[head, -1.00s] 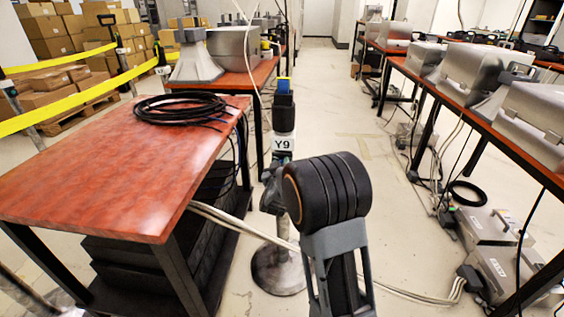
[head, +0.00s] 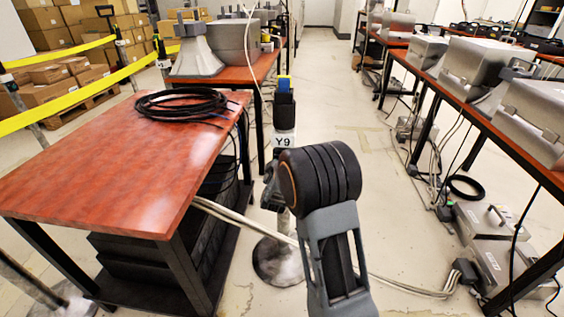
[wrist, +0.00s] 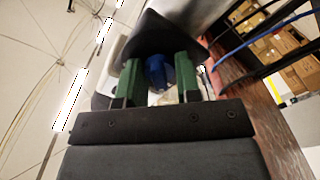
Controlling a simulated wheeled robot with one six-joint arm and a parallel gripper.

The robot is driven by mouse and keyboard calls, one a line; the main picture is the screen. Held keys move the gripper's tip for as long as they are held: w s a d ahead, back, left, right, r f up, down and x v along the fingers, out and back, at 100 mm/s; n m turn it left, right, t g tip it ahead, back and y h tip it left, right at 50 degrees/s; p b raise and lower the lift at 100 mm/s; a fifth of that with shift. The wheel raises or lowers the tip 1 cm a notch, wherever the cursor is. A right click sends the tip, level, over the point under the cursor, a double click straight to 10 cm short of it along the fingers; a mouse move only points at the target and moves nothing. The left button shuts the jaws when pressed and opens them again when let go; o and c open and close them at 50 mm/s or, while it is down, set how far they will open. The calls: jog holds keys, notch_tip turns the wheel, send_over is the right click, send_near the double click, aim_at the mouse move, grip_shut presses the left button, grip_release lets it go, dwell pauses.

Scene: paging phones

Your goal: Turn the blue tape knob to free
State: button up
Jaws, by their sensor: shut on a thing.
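The blue tape knob (wrist: 157,72) is in the middle of the wrist view, under a dark, angular body (wrist: 165,38). My gripper (wrist: 159,68) has a green finger on each side of it and is shut on it. The knob's upper part is hidden by the dark body. In the head view, a dark upright piece labelled Y9 (head: 283,141) with a blue and yellow top stands behind my arm. My fingertips cannot be made out there.
A red-brown table (head: 110,165) with a coiled black cable (head: 181,104) stands at the left. Yellow barrier tape (head: 70,98) runs behind it. Tables with metal cases (head: 487,70) line the right. Pale cables (head: 405,291) cross the floor; the central aisle behind is clear.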

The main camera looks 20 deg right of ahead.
jog(key=shift+f, duration=0.15)
jog(key=o, duration=0.6)
jog(key=shift+c, duration=0.2)
jog(key=p+v, duration=0.2)
jog(key=v, duration=1.2)
jog(key=s+a+r+g+y+p, duration=0.1)
jog(key=a+r+g+y+p, duration=0.2)
jog(key=r+p, duration=0.65)
jog(key=s+a+r+g+y+p, duration=0.1)
jog(key=a+r+g+y+p, duration=0.1)
jog(key=a+r+y+p, duration=0.5)
jog(key=s+d+r+m+g+p, duration=0.1)
jog(key=s+d+r+g+p, duration=0.1)
jog(key=s+r+p, duration=0.4)
jog(key=s+d+r+m+g+h+p, duration=0.1)
jog(key=s+r+g+p, duration=0.4)
jog(key=s+r, duration=0.5)
jog(key=shift+d+r+m+p, duration=0.4)
jog(key=shift+d+m, duration=0.2)
jog(key=shift+d, duration=0.25)
